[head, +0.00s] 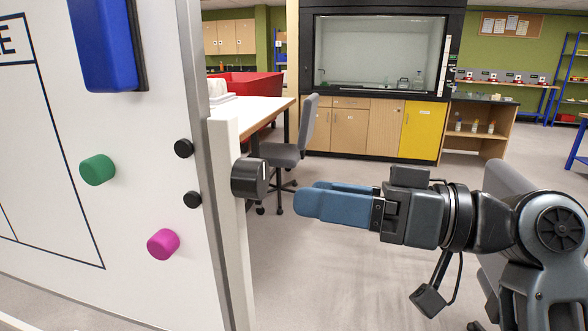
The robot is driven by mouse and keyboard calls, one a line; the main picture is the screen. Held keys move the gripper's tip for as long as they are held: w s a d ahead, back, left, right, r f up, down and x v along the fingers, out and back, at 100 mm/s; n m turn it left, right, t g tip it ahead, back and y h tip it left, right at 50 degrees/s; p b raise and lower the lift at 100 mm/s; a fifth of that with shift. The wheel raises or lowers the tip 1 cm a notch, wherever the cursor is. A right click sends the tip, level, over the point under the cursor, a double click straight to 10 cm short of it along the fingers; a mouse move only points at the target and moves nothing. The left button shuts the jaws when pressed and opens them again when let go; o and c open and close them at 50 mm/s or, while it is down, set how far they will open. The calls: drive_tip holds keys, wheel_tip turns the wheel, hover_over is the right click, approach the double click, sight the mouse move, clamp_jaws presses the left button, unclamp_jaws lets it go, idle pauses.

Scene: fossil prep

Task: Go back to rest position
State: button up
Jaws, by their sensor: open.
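My gripper (308,192) reaches in from the right with its blue fingers pointing left. It is open, with nothing seen between the fingers, which partly overlap in this view. A black round knob (248,178) on a white post (230,215) is just left of the fingertips, with a visible gap between them. The post stands along the right edge of a whiteboard (110,215).
The whiteboard holds a green magnet (97,170), a magenta magnet (163,243) and a blue holder (103,45). A grey chair (290,150) and a desk (250,112) stand behind. A fume hood (380,55) is at the back. Open floor (330,270) lies below my gripper.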

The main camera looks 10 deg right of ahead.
drive_tip(key=s+d+f+m+t+h, duration=0.25)
drive_tip(key=f+m+t+h, duration=0.5)
drive_tip(key=f, duration=0.75)
drive_tip(key=s+d+f+m+h, duration=0.4)
drive_tip(key=s+d+f+m, duration=0.1)
drive_tip(key=s+f, duration=0.35)
drive_tip(key=s+d+n+h, duration=0.1)
drive_tip(key=s+d+h, duration=0.1)
drive_tip(key=s, duration=0.9)
drive_tip(key=s+d+n+h, duration=0.2)
drive_tip(key=s+d+h, duration=0.1)
drive_tip(key=s, duration=0.9)
drive_tip(key=shift+s+d, duration=0.25)
drive_tip(key=shift+d, duration=0.3)
drive_tip(key=shift+c, duration=0.2)
